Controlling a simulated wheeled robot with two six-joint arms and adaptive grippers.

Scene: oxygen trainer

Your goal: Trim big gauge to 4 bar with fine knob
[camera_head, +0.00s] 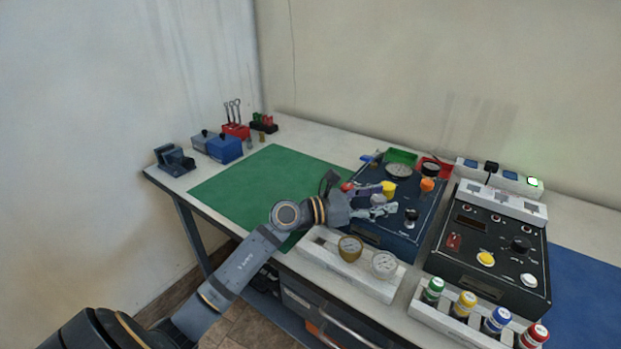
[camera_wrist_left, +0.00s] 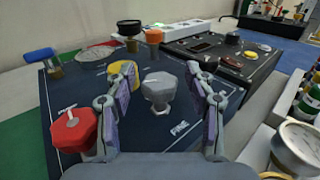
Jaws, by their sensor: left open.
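A grey knob (camera_wrist_left: 158,88) stands on the dark blue panel (camera_wrist_left: 75,90), near the printed word FINE. My left gripper (camera_wrist_left: 161,74) is open, its two fingers on either side of this knob in the left wrist view, with visible gaps. In the head view my left gripper (camera_head: 374,203) is low over the panel (camera_head: 425,222) and hides part of it. A large round gauge (camera_wrist_left: 97,54) lies at the panel's far side; it also shows in the head view (camera_head: 398,170). Its reading is too small to tell. My right gripper is not in view.
A red knob (camera_wrist_left: 74,130) is close to the left finger, and a yellow knob (camera_wrist_left: 124,73) is just behind it. An orange knob (camera_wrist_left: 153,37) stands farther back. A white rack (camera_head: 318,250) with two small gauges is in front. A black control box (camera_head: 460,265) is to the right.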

